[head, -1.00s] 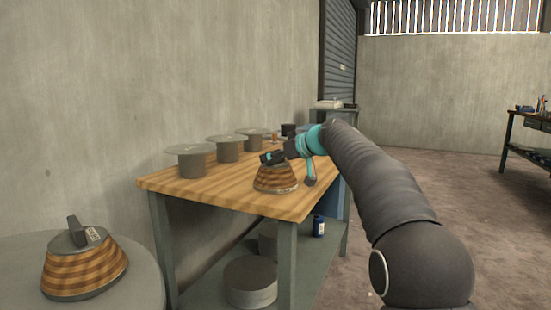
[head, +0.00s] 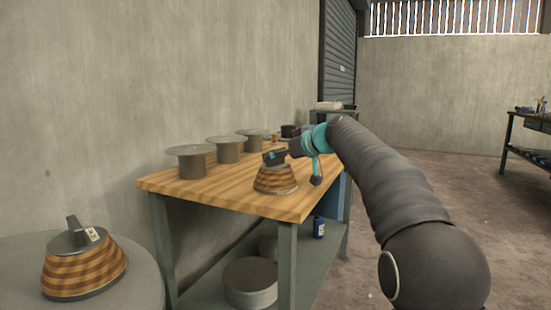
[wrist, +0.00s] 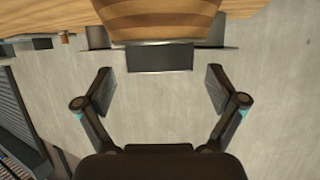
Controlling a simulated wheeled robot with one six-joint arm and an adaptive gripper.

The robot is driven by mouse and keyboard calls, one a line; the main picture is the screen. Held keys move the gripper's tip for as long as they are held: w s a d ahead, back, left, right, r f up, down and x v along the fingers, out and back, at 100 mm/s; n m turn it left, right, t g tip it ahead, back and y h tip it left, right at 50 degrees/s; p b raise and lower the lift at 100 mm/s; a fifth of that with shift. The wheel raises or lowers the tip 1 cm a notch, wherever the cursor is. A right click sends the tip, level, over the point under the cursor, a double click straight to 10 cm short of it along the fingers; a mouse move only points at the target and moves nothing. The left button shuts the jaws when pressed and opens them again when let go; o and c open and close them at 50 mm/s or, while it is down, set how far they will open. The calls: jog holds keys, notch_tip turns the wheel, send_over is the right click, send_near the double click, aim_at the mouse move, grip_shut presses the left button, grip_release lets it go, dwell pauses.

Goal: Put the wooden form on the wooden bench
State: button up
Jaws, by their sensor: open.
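A wooden form (head: 275,180) with light and dark bands stands upright on the wooden bench (head: 225,193), near its front right corner. In the wrist view the form (wrist: 165,22) is at the top edge, with its dark grey block handle (wrist: 160,57) facing me. My gripper (wrist: 160,78) is open and empty, its fingers apart on either side, with the handle just beyond the fingertips. In the head view my gripper (head: 288,153) is beside the handle at the form's top; the exact gap is hard to tell there.
A second banded wooden form (head: 85,268) with a grey handle stands on a round grey table (head: 150,275) at lower left. Several grey flanged cylinders (head: 190,165) line the bench's back along the wall.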

jog(key=v, duration=1)
jog(key=shift+b, duration=0.45)
jog(key=s+d+f+m+g+h, duration=0.1)
jog(key=s+d+f+m+h, duration=0.2)
jog(key=s+f, duration=0.7)
jog(key=s+d+f+m+g+h, duration=0.1)
jog(key=s+d+f+m+h, duration=0.2)
jog(key=s, duration=1.5)
jog(key=s+d+f+m+g+h, duration=0.1)
jog(key=s+d+f+m+h, duration=0.2)
jog(key=s+d+f, duration=0.5)
jog(key=s+f+h, duration=0.1)
jog(key=s+f, duration=0.6)
jog(key=f, duration=0.2)
jog(key=shift+g, duration=0.3)
jog(key=shift+d+f, duration=0.1)
jog(key=shift+d, duration=0.05)
notch_tip(320, 180, up, 3)
jog(key=p, duration=0.3)
